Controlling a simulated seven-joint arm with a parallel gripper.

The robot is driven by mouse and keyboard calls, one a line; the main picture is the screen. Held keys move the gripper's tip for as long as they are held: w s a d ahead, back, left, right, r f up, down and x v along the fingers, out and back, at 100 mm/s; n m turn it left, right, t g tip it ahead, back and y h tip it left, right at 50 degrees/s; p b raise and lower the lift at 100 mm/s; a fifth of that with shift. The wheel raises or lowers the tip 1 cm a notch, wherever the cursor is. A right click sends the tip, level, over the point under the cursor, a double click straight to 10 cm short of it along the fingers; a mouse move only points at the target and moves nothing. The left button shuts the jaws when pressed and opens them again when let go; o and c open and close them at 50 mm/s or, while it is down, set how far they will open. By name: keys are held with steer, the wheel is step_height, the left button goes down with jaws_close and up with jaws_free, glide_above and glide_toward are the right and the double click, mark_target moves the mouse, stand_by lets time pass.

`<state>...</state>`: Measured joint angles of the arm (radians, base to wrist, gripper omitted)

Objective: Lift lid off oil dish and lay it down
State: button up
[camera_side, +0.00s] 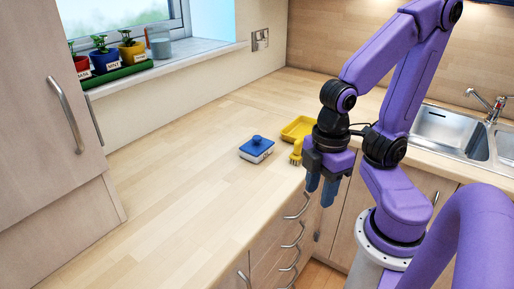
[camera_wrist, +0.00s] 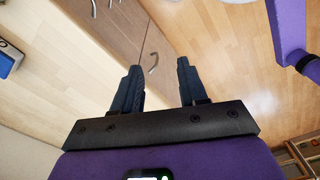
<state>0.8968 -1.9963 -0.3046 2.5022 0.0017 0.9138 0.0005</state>
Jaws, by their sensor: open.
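The oil dish (camera_side: 258,155) is a small white box on the wooden worktop, in the middle of the side view. Its blue lid (camera_side: 256,144) with a round knob sits on top. Part of the dish also shows at the left edge of the wrist view (camera_wrist: 7,62). My gripper (camera_side: 321,190) is to the right of the dish, pointing down at the worktop's front edge by the drawers. It is open and empty, apart from the dish. In the wrist view the two dark fingers of my gripper (camera_wrist: 160,85) are spread with only cabinet front and floor beyond them.
A yellow tray (camera_side: 298,128) and a yellow brush-like item (camera_side: 296,151) lie right of the dish, close to my gripper. A sink (camera_side: 447,130) is at the right. Potted plants (camera_side: 104,57) stand on the windowsill. The worktop left of the dish is clear.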

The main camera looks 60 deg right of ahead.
stand_by(0.4)
steer(key=o, duration=1.1)
steer(key=w+d+r+n+h, duration=0.1)
steer(key=w+r+n+h, duration=0.2)
steer(key=w, duration=1.5)
steer(key=n+h, duration=0.2)
glide_toward(255, 138)
steer(key=x, duration=0.3)
steer(key=a+x, duration=0.1)
steer(key=x, duration=0.1)
steer(key=shift+w+d+f, duration=0.1)
steer(key=shift+d+f, duration=0.05)
steer(key=shift+f, duration=0.15)
steer(key=shift+d+x, duration=0.15)
steer(key=shift+x, duration=1.15)
steer(key=shift+d+x, duration=0.15)
steer(key=shift+x, duration=1.2)
